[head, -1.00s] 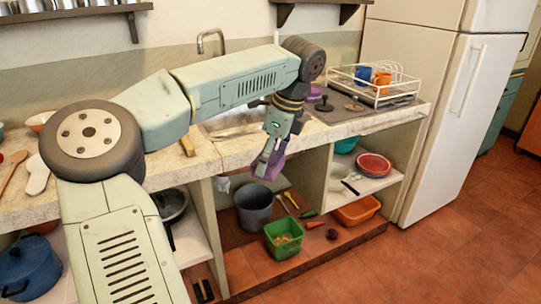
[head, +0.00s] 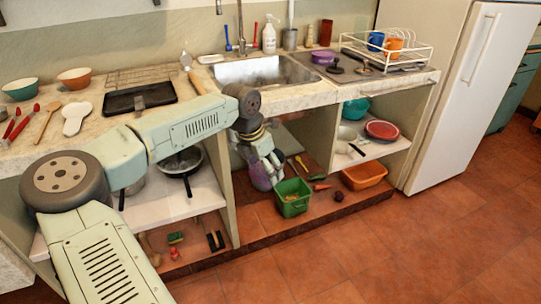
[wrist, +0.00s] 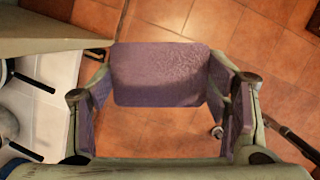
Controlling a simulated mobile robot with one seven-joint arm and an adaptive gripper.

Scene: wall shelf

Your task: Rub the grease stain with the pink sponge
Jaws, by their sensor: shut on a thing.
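My gripper (head: 266,172) is shut on a mauve-pink sponge (wrist: 160,76). The sponge shows as a flat block between the two fingers in the wrist view. In the head view the gripper points down, below counter height, in front of the open cabinet under the sink. It hides the part of that cabinet behind it. I cannot make out a grease stain in either view.
A green bin (head: 293,205) stands just right of my gripper on the low cabinet floor, with an orange tub (head: 364,176) farther right. The stone counter (head: 300,96) with the sink is above. The tiled floor (head: 400,250) in front is clear.

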